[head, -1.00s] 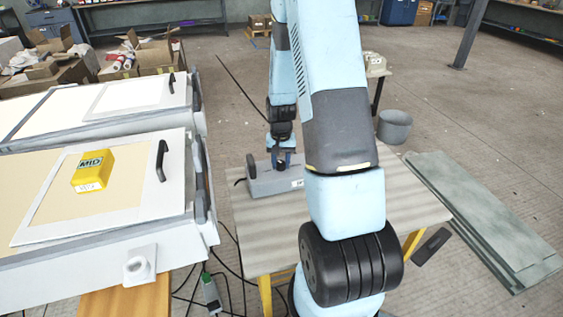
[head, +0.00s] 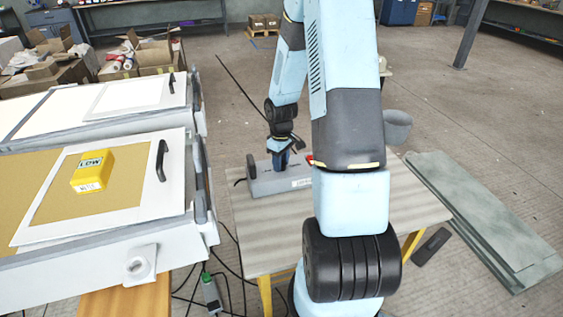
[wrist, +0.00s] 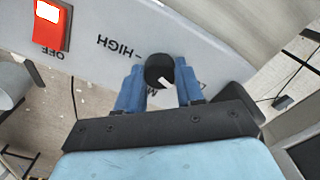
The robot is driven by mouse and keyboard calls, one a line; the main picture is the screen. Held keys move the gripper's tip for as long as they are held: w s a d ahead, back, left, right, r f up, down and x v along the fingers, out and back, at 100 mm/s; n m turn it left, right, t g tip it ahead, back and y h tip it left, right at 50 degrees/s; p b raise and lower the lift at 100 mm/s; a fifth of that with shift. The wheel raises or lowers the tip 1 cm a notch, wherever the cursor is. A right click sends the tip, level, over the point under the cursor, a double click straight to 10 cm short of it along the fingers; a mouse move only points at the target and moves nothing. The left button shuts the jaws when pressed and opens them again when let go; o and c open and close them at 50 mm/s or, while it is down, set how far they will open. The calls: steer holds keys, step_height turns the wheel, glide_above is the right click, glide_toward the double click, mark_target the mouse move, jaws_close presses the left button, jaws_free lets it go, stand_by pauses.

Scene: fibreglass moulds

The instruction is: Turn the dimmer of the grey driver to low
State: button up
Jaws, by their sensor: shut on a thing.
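The grey driver (head: 285,181) is a long box lying on the table in the head view. My gripper (head: 281,160) reaches down onto it from above. In the wrist view the driver's grey face (wrist: 110,15) shows upside down, with HIGH readable and other labels partly hidden. My gripper (wrist: 160,85) is shut on the black dimmer knob (wrist: 158,66), one blue finger on each side. The knob's white mark points to the lower right in that view, away from HIGH. The yellow meter (head: 93,172) reads LOW in the head view.
A red switch (wrist: 50,25) with OFF beside it sits on the driver's face. The meter stands on a white-framed panel with a tan window (head: 60,195) on the left bench. Cables hang between the bench and the driver's table (head: 255,225). Boards (head: 485,220) lie on the floor at right.

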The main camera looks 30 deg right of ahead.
steer(key=shift+n, duration=1.6)
steer(key=o, duration=1)
steer(key=shift+o, duration=0.2)
steer(key=shift+r, duration=0.1)
step_height(320, 180, up, 14)
steer(key=shift+f, duration=0.25)
